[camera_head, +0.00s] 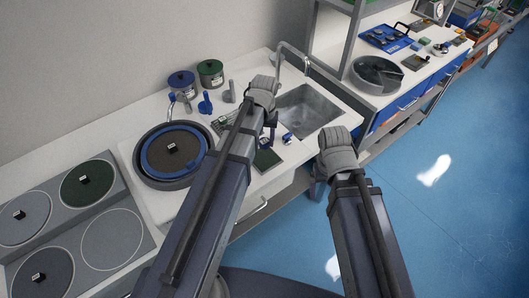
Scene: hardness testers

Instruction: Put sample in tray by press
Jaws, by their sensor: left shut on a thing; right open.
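My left gripper (269,124) is over the white counter, between the rack of small parts and the sink. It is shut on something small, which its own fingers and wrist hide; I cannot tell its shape. A small blue-and-white piece (288,137) is close to its right, near the sink's front edge. A small dark green tray (267,160) lies on the counter below the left gripper, partly covered by my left arm. My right gripper (318,180) is open, in front of the counter's front edge. No press can be made out for certain.
A round machine with a blue ring (148,153) stands left of my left arm. Blue (181,82) and green (211,72) lidded pots stand behind. The sink (312,108) and its tap (292,48) are right. Round plates (88,183) fill the left bench. A blue tray (388,38) is far right.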

